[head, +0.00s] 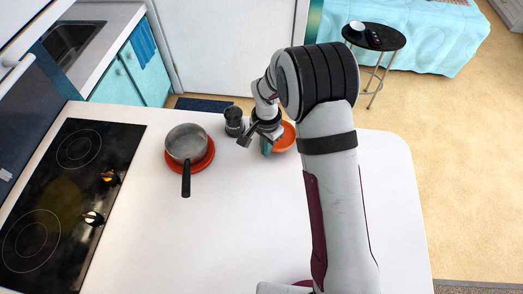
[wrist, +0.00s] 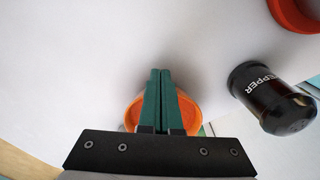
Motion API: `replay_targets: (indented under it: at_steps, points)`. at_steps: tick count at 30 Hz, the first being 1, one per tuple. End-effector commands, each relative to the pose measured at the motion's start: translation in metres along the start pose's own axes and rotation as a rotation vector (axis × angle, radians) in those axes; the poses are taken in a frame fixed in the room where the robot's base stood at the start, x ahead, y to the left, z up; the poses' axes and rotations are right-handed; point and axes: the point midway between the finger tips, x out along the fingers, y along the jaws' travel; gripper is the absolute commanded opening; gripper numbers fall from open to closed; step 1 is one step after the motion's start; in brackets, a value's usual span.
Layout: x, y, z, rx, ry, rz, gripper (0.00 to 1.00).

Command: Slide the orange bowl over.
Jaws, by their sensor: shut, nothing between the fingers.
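The orange bowl (head: 286,138) stands on the white counter near its far edge, partly hidden behind my gripper and arm. In the wrist view the bowl (wrist: 191,113) shows on both sides of my fingers, which cover its middle. My gripper (head: 266,148) points down at the bowl's left side in the head view. In the wrist view its teal fingers (wrist: 160,73) are pressed together with nothing between them. I cannot tell whether they touch the bowl.
A dark pepper container (head: 234,121) stands just left of my gripper; its label shows in the wrist view (wrist: 268,96). Farther left, a saucepan (head: 186,143) sits on a red plate (head: 208,160), beside the black cooktop (head: 62,190). The near counter (head: 230,235) is clear.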

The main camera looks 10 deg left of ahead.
Motion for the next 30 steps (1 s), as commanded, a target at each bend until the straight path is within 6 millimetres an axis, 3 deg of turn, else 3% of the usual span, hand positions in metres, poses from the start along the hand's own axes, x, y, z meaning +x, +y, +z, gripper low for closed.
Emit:
replay_targets:
  at_steps: [5,10,18,22,27,29,30]
  points:
    - [0.000,0.000,0.003,-0.001,0.000,0.000,0.00]
    - [0.000,0.000,0.040,-0.005,-0.001,0.002,0.00]
    - [-0.076,-0.001,0.040,0.001,0.002,-0.004,0.00]
    - [-0.095,-0.001,0.040,0.000,0.001,-0.002,0.00]
    - [-0.102,0.001,0.040,0.000,0.000,-0.001,0.00]
    - [-0.110,0.009,0.039,-0.001,-0.003,-0.003,0.00]
    - [-0.123,0.024,0.038,-0.005,-0.008,-0.007,0.00]
